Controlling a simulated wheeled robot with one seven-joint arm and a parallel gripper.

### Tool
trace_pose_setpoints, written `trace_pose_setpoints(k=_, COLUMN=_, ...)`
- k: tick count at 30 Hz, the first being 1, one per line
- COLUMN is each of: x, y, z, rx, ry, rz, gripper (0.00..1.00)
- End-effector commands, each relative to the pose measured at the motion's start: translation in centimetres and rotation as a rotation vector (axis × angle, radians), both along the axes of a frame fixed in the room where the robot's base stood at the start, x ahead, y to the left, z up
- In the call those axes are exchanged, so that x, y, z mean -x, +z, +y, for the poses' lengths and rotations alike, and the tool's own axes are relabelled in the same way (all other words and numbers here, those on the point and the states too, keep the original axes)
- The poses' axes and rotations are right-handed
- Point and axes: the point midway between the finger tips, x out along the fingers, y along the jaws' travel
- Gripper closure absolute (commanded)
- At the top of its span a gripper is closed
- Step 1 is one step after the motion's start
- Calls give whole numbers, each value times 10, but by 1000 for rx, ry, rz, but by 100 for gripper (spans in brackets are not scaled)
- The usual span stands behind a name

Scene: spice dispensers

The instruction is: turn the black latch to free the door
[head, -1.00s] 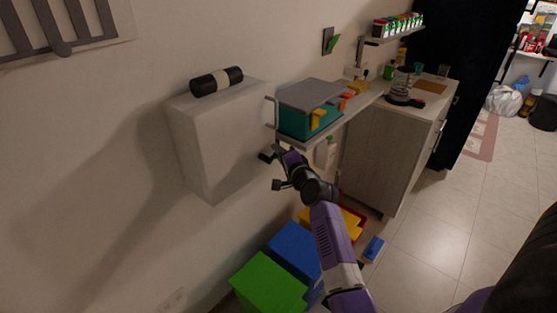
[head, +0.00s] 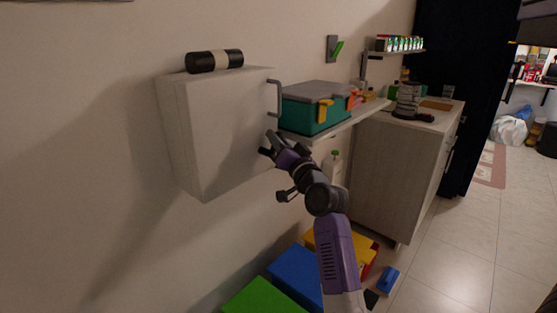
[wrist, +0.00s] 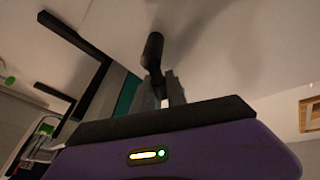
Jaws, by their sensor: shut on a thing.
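The white wall cabinet (head: 225,130) has its door facing my arm, and the door appears closed. A grey bar handle (head: 278,98) is on its right edge; a dark angled bar (wrist: 78,40) in the wrist view looks like this handle. My gripper (head: 270,145) is at the lower right edge of the cabinet, below the handle. In the wrist view, the black latch (wrist: 153,52) sticks up between my gripper's grey fingertips (wrist: 162,90), which are shut on it. In the head view the latch is hard to tell apart from the dark fingers.
A teal box with a grey lid (head: 308,113) stands on the shelf just right of the gripper. A black and white roll (head: 215,61) lies on top of the cabinet. Blue (head: 296,272) and green (head: 262,298) boxes sit on the floor below.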

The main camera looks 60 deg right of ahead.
Motion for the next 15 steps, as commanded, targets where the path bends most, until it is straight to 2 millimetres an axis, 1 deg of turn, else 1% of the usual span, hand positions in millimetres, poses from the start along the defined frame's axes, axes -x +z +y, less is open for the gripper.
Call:
trace_pose_setpoints(k=1, x=0, y=-9, z=1, rx=38, ry=-1, rz=6, gripper=100)
trace_pose_setpoints(k=15, x=-3, y=-3, z=15, rx=380, ry=-2, rz=90, gripper=100)
